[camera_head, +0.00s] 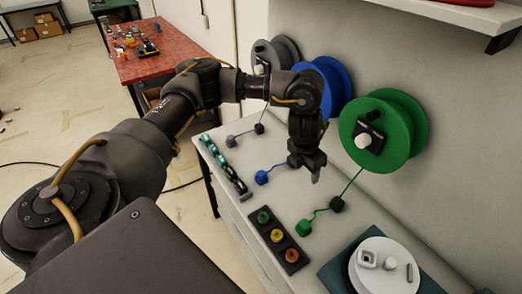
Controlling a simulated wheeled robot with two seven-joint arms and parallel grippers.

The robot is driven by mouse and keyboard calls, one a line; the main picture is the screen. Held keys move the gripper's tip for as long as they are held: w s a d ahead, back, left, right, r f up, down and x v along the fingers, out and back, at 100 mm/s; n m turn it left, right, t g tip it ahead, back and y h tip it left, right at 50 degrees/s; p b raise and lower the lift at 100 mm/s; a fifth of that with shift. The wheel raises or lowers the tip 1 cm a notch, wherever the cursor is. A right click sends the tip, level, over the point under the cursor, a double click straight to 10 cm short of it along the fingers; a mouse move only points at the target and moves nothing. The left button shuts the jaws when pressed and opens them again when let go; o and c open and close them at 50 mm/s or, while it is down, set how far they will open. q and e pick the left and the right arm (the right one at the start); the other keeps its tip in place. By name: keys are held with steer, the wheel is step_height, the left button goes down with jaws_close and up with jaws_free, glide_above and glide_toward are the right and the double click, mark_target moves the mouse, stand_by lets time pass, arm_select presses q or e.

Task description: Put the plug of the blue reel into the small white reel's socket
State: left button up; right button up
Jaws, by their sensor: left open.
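The blue reel (340,84) is mounted on the wall, partly hidden behind my left arm. Its blue plug (261,177) lies on the white counter, with a short blue cord running right toward my gripper. The small white reel (392,279) lies flat on a dark teal base at the lower right. A squarish socket (367,259) shows on its top, at the left. My left gripper (308,172) points down above the counter, right of the blue plug and apart from it. It is open and I see nothing held. My right gripper is out of view.
A green reel (418,128) and a grey reel (288,48) flank the blue one. A green plug (304,227) and a grey plug (231,141) lie on the counter. A black panel with coloured buttons (292,255) sits near its front edge. A shelf (440,12) juts out above.

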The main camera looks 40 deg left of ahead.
arm_select(q)
steer(key=b, duration=1.4)
glide_above(261, 173)
step_height(261, 173, down, 10)
step_height(261, 173, down, 12)
steer(key=b, duration=0.4)
steer(key=shift+s+r+b, duration=0.15)
steer(key=shift+r+b, duration=0.1)
steer(key=shift+b, duration=0.15)
steer(key=shift+f+b, duration=0.35)
steer(key=shift+f, duration=0.45)
steer(key=shift+c, duration=0.2)
steer(key=c, duration=0.8)
